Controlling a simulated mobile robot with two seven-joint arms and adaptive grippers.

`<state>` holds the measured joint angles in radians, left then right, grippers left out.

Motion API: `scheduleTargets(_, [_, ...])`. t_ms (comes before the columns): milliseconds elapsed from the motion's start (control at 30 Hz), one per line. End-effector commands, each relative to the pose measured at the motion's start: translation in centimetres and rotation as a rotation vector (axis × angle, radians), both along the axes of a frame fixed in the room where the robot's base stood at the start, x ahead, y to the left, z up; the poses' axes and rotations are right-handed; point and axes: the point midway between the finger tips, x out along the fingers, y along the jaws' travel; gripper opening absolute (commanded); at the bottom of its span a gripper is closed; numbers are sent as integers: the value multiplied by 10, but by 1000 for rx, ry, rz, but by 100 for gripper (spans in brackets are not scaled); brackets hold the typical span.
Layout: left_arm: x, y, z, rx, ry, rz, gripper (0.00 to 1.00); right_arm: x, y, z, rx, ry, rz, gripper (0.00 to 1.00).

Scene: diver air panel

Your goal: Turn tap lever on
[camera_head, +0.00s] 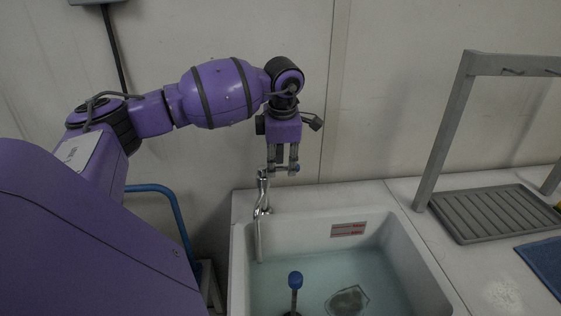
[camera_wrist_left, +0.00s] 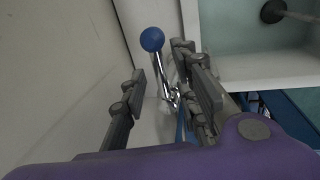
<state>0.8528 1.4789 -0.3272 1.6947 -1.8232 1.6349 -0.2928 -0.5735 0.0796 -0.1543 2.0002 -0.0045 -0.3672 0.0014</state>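The chrome tap (camera_head: 261,210) stands at the back left rim of the sink, its spout hanging down into the basin. In the left wrist view its slim chrome lever (camera_wrist_left: 161,70) ends in a blue ball knob (camera_wrist_left: 152,39). My left gripper (camera_head: 283,169) points down just above the tap. In the left wrist view the fingers of my left gripper (camera_wrist_left: 165,82) are apart, with the lever showing between them. I cannot tell whether either finger touches it. The lever is mostly hidden by the fingers in the head view. My right gripper is not in view.
The white sink (camera_head: 413,262) holds water, a blue-topped upright stick (camera_head: 295,281) and a dark flat object (camera_head: 347,301). A grey ribbed tray (camera_head: 495,212) and a grey frame (camera_head: 446,130) stand on the counter at right. The wall is close behind the tap.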

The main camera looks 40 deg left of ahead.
Motion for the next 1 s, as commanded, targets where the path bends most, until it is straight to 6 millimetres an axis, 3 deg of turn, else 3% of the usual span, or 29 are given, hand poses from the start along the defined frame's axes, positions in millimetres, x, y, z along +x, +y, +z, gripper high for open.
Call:
scheduleTargets(33, [0,0,0,0,0,0,27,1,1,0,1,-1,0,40])
scheduleTargets(267, [0,0,1,1,-1,1,0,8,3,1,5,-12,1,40])
scheduleTargets(1000, [1,1,4,4,-10,-20,0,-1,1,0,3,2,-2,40])
